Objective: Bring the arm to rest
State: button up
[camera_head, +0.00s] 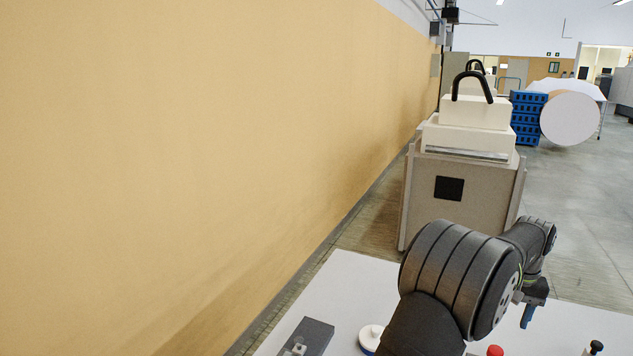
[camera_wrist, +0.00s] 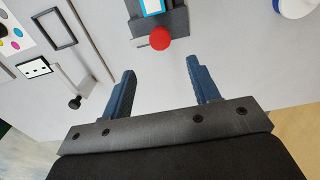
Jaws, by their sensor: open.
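My gripper (camera_wrist: 160,68) is open in the wrist view. Its two blue fingers stand apart with only the pale tabletop showing between them. In the head view my gripper (camera_head: 528,314) hangs at the right of my dark arm, over the white table (camera_head: 570,328), with its blue fingertips low. My arm hides part of the table. A red knob (camera_wrist: 159,39) on a dark grey block lies beyond the fingertips and apart from them. The red knob also shows at the lower edge of the head view (camera_head: 495,351).
A white round piece (camera_head: 370,337) and a dark grey plate (camera_head: 314,334) lie on the table left of my arm. A black knob (camera_wrist: 75,101) and a black frame (camera_wrist: 54,30) are left in the wrist view. A tan wall (camera_head: 180,150) runs along the left.

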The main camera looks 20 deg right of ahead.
aim_at(496, 350)
notch_tip(496, 350, down, 11)
jog(key=shift+r, duration=0.2)
jog(key=m, duration=0.3)
jog(key=shift+m, duration=0.4)
jog(key=m, duration=0.3)
jog(key=shift+m, duration=0.4)
jog(key=m, duration=0.4)
jog(key=shift+m, duration=2.2)
